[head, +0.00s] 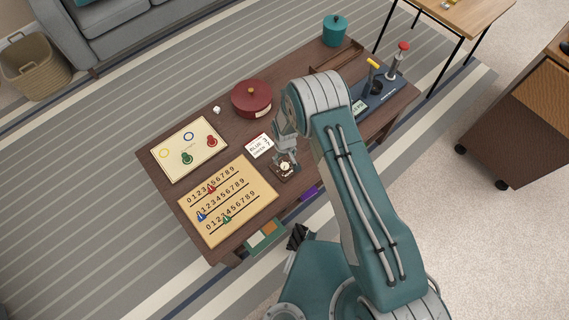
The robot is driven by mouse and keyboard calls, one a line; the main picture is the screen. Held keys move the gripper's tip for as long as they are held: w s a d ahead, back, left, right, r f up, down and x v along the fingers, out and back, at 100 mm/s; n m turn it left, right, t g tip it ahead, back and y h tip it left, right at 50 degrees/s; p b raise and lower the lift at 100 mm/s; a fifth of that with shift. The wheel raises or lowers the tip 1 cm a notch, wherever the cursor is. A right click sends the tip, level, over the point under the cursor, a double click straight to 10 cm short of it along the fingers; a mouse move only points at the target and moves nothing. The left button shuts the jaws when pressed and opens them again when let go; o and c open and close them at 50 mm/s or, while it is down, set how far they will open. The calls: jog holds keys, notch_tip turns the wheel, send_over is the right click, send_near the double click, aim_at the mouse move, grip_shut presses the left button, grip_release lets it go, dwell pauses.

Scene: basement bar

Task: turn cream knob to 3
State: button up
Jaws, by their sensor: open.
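The cream knob (285,167) sits on a small dark box (287,178) near the front edge of the brown wooden table. It is seen from above and partly covered by my gripper. The marks around the knob are too small to read, so I cannot tell its setting. My gripper (286,158) is open and points down at the knob from just above or around it. I cannot tell whether the fingers touch it.
A white card (259,146) and a dark red lidded pot (252,99) stand behind the box. A number board (246,215) with red, blue and green sliders lies left. A cream ring board (168,156) lies behind it. A lever panel (377,98) is at right.

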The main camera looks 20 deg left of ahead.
aim_at(285, 165)
notch_tip(285, 165, down, 6)
jog(key=shift+f, duration=0.1)
grip_shut()
